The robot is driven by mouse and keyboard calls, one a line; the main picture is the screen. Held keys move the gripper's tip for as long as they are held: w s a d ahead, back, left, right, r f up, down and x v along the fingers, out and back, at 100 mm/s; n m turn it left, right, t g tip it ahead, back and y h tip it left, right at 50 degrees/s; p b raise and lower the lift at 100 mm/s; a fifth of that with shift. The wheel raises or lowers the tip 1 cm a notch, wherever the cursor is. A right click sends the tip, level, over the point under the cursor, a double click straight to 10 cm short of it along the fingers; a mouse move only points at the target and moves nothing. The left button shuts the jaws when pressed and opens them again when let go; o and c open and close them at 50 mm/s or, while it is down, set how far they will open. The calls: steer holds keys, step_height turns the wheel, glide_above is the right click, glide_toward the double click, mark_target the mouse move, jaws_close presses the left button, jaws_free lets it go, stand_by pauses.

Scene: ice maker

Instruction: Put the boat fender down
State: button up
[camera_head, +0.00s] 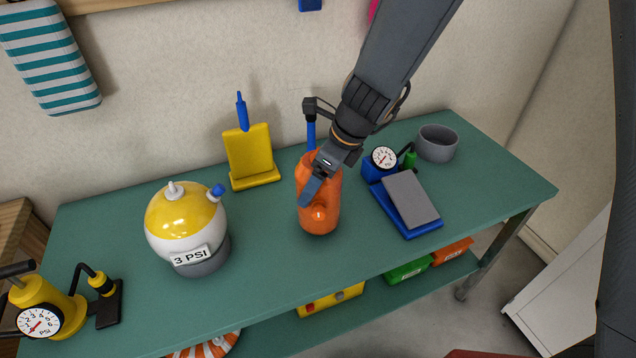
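An orange, rounded cylinder (322,217), which I take to be the boat fender, is near the middle of the green table, roughly upright, with a small knob low on its near side. My gripper (312,188) reaches down to it from the upper right. One finger lies across its near side; the other is hidden behind it. The gripper looks shut on the orange fender. I cannot tell whether its bottom touches the table.
A yellow-and-white ball (182,222) marked 3 PSI sits in a grey ring to the left. A yellow stand (249,157) is behind. A blue foot pump (408,203) and empty grey ring (437,144) are right; a yellow pump (48,300) is front left. Green tabletop (265,225) is clear between ball and fender.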

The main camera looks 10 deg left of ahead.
steer(key=shift+f, duration=0.4)
steer(key=o, duration=1.6)
steer(key=v, duration=1.2)
steer(key=shift+s, duration=0.1)
